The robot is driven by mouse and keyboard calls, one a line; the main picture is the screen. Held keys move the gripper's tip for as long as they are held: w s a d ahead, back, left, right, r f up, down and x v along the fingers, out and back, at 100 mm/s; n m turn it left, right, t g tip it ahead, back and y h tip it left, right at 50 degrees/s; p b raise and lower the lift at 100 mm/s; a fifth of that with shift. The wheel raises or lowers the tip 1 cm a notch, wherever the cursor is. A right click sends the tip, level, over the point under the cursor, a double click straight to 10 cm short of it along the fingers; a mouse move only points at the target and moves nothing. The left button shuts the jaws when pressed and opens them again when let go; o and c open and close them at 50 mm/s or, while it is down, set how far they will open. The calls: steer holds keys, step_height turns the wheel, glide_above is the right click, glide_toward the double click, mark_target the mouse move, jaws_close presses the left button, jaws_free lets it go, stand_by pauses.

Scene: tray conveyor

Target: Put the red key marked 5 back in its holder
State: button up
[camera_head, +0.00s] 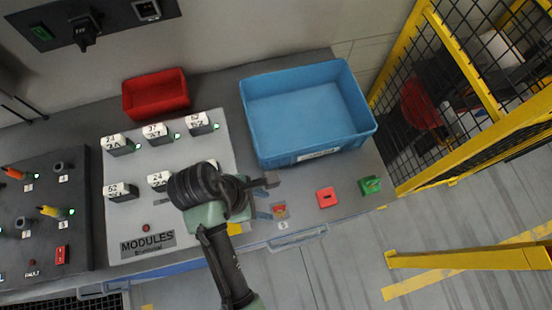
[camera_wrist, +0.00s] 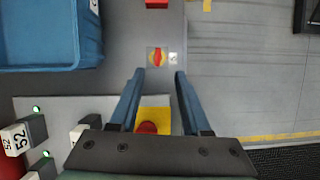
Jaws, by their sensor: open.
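I cannot tell whether this block is the key's holder. My gripper (camera_head: 266,205) is open and empty above the bench; its blue fingers (camera_wrist: 158,76) are apart.
A blue bin (camera_head: 351,100) stands behind the gripper. The modules panel (camera_head: 190,247) is left, a green block (camera_head: 370,186) right. A yellow plate with a red button (camera_wrist: 147,127) lies under my gripper. A yellow fence (camera_head: 470,150) stands at right.

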mark_target(278, 208)
steer(key=x, duration=0.9)
steer(key=shift+w+f+p, duration=0.2)
steer(key=shift+w+p, duration=0.05)
steer(key=shift+p, duration=0.15)
steer(key=shift+s, duration=0.1)
jaws_close()
steer(key=shift+r+p, duration=1.95)
steer(key=shift+p, duration=0.45)
step_height(278, 208, up, 4)
steer(key=p, duration=0.4)
steer(key=shift+p, duration=0.35)
steer(key=shift+f, duration=0.1)
